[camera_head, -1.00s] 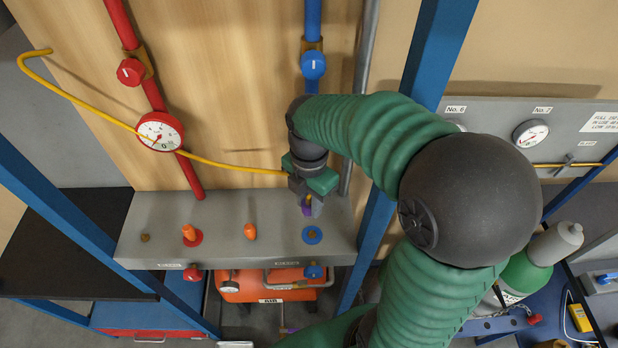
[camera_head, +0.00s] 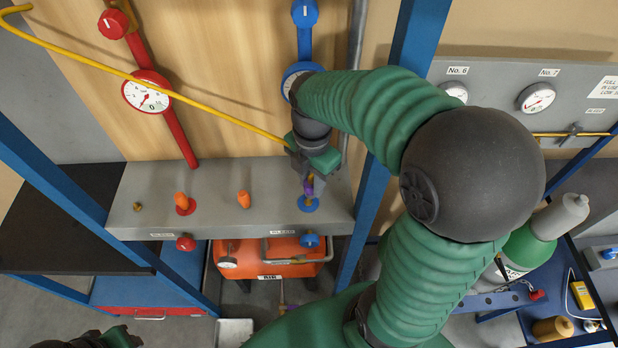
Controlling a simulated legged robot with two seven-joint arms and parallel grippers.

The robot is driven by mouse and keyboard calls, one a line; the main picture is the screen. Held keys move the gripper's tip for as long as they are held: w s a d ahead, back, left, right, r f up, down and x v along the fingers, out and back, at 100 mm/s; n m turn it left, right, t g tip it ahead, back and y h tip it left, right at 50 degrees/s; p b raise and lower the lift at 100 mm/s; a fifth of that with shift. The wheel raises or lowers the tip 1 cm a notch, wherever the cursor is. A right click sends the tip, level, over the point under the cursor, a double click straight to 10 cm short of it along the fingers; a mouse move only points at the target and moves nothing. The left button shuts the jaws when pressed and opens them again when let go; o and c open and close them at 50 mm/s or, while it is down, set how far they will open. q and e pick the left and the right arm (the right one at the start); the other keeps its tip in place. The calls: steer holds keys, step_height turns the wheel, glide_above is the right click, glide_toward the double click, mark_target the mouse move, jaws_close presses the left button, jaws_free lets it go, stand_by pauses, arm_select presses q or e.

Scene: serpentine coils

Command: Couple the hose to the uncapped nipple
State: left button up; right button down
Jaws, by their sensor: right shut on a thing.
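The yellow hose (camera_head: 178,94) runs from the upper left down to my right gripper (camera_head: 310,186). That gripper points down and is shut on the hose's end, where a small purple part shows between the fingertips. Directly below is the uncapped brass nipple (camera_head: 309,203) in a blue ring on the grey ledge. The hose end is at or just above this nipple; the fingers hide whether they touch. Two nipples to the left wear orange caps (camera_head: 181,201) and (camera_head: 244,198); the first has a red ring. Part of my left gripper (camera_head: 122,337) shows at the bottom edge, its fingers unclear.
A small brass fitting (camera_head: 137,207) stands at the ledge's left. Red and blue pipes with gauges (camera_head: 146,92) rise behind the ledge (camera_head: 222,182). Blue frame posts (camera_head: 372,205) flank it. An orange tank (camera_head: 268,256) sits below. A green cylinder (camera_head: 526,250) stands at right.

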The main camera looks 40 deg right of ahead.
steer(key=shift+s+a+r, duration=0.25)
steer(key=shift+s+a, duration=0.05)
steer(key=shift+s, duration=0.1)
steer(key=shift+w+a+f, duration=0.1)
steer(key=shift+w+a, duration=0.15)
steer(key=shift+w, duration=0.05)
steer(key=shift+f, duration=0.1)
steer(key=shift+w+d+f+b, duration=0.1)
steer(key=shift+d+f+b, duration=0.4)
steer(key=shift+f, duration=0.35)
steer(key=shift+w+f, duration=0.2)
steer(key=shift+f, duration=0.05)
arm_select(q)
steer(key=shift+a+f, duration=0.35)
steer(key=shift+f, duration=0.2)
arm_select(e)
steer(key=shift+a, duration=0.15)
steer(key=shift+s+f, duration=0.1)
steer(key=shift+f, duration=0.3)
